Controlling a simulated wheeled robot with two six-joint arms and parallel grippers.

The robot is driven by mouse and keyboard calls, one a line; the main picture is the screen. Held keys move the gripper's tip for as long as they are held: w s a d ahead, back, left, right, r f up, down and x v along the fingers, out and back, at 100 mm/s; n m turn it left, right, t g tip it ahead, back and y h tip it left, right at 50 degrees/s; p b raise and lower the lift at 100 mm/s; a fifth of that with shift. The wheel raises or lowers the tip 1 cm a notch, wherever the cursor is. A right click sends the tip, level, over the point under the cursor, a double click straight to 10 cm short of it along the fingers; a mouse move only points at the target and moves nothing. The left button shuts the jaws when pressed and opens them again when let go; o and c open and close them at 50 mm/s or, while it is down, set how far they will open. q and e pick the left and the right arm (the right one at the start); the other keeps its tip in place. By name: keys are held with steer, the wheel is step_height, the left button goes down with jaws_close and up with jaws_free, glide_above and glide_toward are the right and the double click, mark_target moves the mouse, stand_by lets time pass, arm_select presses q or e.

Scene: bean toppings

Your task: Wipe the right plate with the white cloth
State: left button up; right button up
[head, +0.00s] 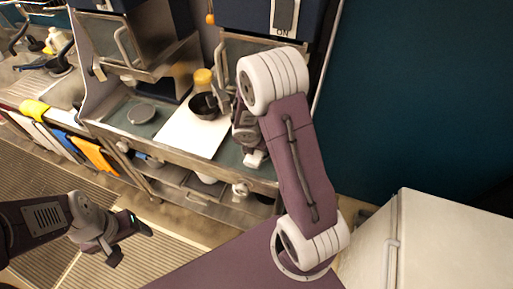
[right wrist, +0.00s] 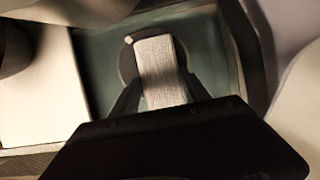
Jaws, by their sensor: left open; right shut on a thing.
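My right gripper (right wrist: 162,82) is shut on the white cloth (right wrist: 160,64), a pale, folded strip that shows between its fingers in the right wrist view. Behind the cloth is a dark round plate (right wrist: 127,64), mostly covered by it, on the grey-green counter. I cannot tell whether cloth and plate touch. In the head view, my right arm hides this plate and the cloth. A grey round plate (head: 141,113) lies on the left part of the counter. My left gripper (head: 131,243) is open and empty over the floor, well short of the counter.
A white board (head: 190,133) lies mid-counter, also seen at the left of the right wrist view (right wrist: 32,85). A dark bowl (head: 204,106) and a yellow-topped bottle (head: 203,78) stand on or behind it. A white cabinet (head: 445,245) is at the right.

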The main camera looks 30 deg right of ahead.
mark_target(254, 156)
steer(key=shift+s+a+f+b, duration=0.15)
steer(key=shift+s+a+b, duration=0.15)
steer(key=shift+s+a, duration=0.15)
steer(key=shift+s+a+b, duration=0.3)
steer(key=shift+s+a, duration=0.4)
steer(key=shift+a, duration=0.1)
steer(key=shift+w+d+r, duration=0.1)
steer(key=shift+d+r, duration=0.05)
steer(key=shift+r, duration=0.05)
steer(key=shift+w+d, duration=0.15)
steer(key=shift+w, duration=0.05)
steer(key=shift+w+d+p, duration=0.8)
steer(key=shift+w+d, duration=0.1)
steer(key=shift+d, duration=0.15)
steer(key=shift+f, duration=0.1)
